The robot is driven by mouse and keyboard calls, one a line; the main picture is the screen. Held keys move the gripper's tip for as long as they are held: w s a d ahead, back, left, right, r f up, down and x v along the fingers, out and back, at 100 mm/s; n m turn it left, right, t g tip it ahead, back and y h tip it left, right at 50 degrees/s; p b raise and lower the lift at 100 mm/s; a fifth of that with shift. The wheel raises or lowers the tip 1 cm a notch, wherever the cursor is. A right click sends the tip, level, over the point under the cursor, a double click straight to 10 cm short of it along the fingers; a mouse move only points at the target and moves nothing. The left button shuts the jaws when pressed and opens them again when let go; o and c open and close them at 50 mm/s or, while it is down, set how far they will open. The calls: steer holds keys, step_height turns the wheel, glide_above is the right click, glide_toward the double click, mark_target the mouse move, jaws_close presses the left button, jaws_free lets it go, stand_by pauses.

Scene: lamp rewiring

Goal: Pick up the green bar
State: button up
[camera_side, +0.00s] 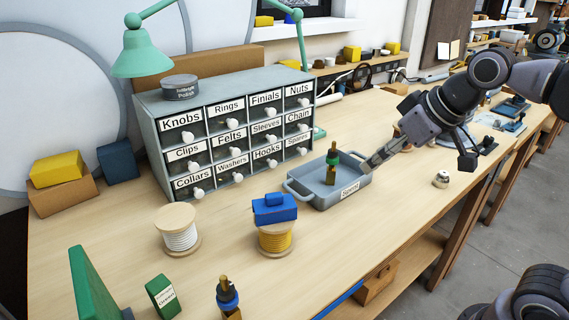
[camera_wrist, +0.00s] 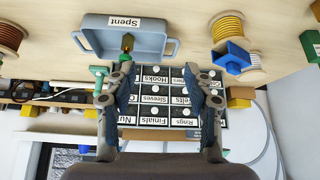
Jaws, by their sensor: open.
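The green bar (camera_side: 161,294) is a small block with a white label ending in "Green". It stands on the bench at the front left in the side view. It also shows in the wrist view (camera_wrist: 312,46), cut off at the right edge. My gripper (camera_side: 370,163) is far from it, over the right end of the grey "Spent" tray. In the wrist view my gripper (camera_wrist: 158,72) has its two fingers spread wide with nothing between them, the drawer cabinet behind.
The "Spent" tray (camera_side: 321,199) holds an upright socket with a green band (camera_side: 332,165). A spool with a blue block (camera_side: 275,209), a white-thread spool (camera_side: 178,230), a larger green object (camera_side: 91,285) and another socket (camera_side: 228,300) surround the bar. The labelled cabinet (camera_side: 150,110) stands behind.

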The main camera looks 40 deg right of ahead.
steer(key=w+a+r+n+g+y, duration=0.25)
steer(key=w+a+n, duration=0.35)
steer(key=a, duration=0.4)
steer(key=n+g+y, duration=0.2)
steer(key=n+g, duration=0.3)
steer(key=n, duration=0.8)
glide_above(156, 306)
steer(key=w+d, duration=0.1)
steer(key=d, duration=0.3)
step_height(156, 306, down, 9)
steer(key=shift+h, duration=0.35)
steer(key=x, duration=1)
steer(key=shift+a+f, duration=0.1)
steer(key=shift+f, duration=0.05)
jaws_close()
